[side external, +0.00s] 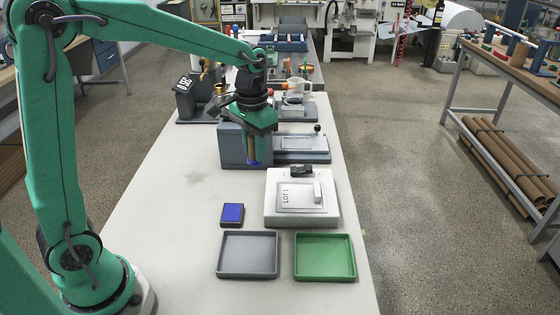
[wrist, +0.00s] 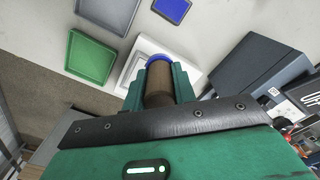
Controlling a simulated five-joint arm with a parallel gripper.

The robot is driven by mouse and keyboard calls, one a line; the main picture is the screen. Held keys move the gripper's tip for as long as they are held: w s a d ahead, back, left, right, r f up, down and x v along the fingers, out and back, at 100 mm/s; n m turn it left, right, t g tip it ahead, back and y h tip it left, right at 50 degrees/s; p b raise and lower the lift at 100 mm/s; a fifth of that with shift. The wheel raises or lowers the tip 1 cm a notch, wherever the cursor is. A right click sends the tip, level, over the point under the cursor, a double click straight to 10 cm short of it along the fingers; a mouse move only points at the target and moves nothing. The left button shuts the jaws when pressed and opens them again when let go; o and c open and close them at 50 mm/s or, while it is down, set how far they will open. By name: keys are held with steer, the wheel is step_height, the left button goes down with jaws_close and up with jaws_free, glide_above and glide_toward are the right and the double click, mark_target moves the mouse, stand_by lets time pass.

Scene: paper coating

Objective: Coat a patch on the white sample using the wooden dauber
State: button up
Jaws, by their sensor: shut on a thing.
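My gripper (side external: 254,137) is shut on the wooden dauber (side external: 253,148) and holds it upright, tip down, in front of a blue-grey block. The dauber's lower end is blue. In the wrist view the brown dauber (wrist: 158,85) sits between the green fingers (wrist: 160,82), with a blue rim at its far end. The white sample (side external: 288,207), marked LOT 1, lies on a white block to the right and nearer the camera. No blue patch shows on it. A blue pad (side external: 232,213) in a dark case lies left of it, apart from the dauber; it also shows in the wrist view (wrist: 172,9).
A grey tray (side external: 247,276) and a green tray (side external: 325,278) lie at the near end of the table, both empty. The blue-grey block (side external: 231,148) stands close behind the dauber, beside a plate with a knobbed lever (side external: 318,130). The table's left side is clear.

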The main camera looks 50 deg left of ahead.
steer(key=shift+w+d+r, duration=0.1)
steer(key=shift+r, duration=0.15)
steer(key=shift+d, duration=0.1)
steer(key=w+d+f+m, duration=0.5)
steer(key=w+d+m, duration=0.1)
steer(key=d+m, duration=0.2)
steer(key=shift+w+m, duration=0.25)
steer(key=shift+m, duration=0.15)
steer(key=shift+f, duration=0.15)
